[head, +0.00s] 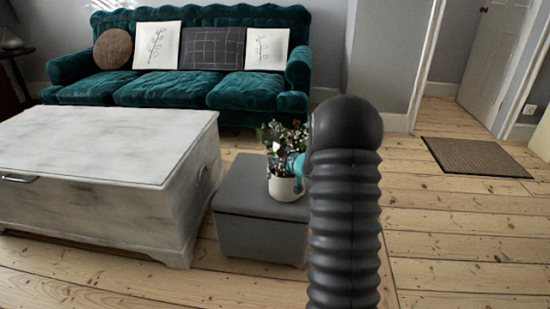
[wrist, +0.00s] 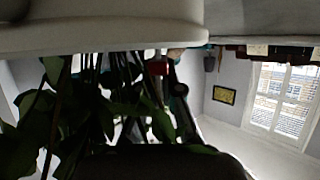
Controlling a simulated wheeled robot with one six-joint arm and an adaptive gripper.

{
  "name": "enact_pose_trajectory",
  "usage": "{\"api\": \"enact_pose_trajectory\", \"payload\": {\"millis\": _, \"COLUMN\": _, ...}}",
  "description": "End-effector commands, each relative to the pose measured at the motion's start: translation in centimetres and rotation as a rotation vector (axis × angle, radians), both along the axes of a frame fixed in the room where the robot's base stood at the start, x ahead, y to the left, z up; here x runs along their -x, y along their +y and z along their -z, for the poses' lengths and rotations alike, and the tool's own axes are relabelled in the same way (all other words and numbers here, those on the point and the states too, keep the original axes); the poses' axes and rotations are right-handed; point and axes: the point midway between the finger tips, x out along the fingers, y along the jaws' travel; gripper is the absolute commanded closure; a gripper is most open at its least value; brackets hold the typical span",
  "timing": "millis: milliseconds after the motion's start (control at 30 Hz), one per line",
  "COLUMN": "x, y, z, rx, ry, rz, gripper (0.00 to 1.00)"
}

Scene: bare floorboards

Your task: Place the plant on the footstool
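The plant (head: 284,188), with green leaves in a white pot, shows over the top of the grey footstool (head: 240,190) in the head view. The pot looks upright on the right part of the top; whether it bears fully on it cannot be told. My gripper (head: 297,165) shows as a teal part against the plant's right side, mostly hidden by my arm and the leaves. In the wrist view, which is upside down, the pale pot (wrist: 100,36) is close and the leaves hang across the picture. They hide the fingertips, so their grip cannot be seen.
A whitewashed chest (head: 100,150) stands left of the footstool. A teal sofa (head: 190,75) with cushions is behind. A brown doormat (head: 475,157) lies at the right by an open door. Bare floorboards are clear at the right and in front.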

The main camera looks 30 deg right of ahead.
Motion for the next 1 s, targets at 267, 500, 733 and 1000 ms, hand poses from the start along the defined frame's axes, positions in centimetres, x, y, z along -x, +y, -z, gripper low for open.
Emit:
{"api": "enact_pose_trajectory", "payload": {"millis": 267, "x": -0.1, "y": 0.0, "z": -0.2, "rx": 0.002, "ry": -0.006, "rz": 0.000, "gripper": 1.00}}
{"api": "enact_pose_trajectory", "payload": {"millis": 500, "x": 0.0, "y": 0.0, "z": 0.1, "rx": -0.001, "ry": 0.000, "rz": 0.000, "gripper": 0.69}}
{"api": "enact_pose_trajectory", "payload": {"millis": 733, "x": 0.0, "y": 0.0, "z": 0.1, "rx": -0.001, "ry": 0.000, "rz": 0.000, "gripper": 0.69}}
{"api": "enact_pose_trajectory", "payload": {"millis": 1000, "x": 1.6, "y": -0.4, "z": -0.8, "rx": 0.000, "ry": -0.002, "rz": 0.003, "gripper": 0.69}}
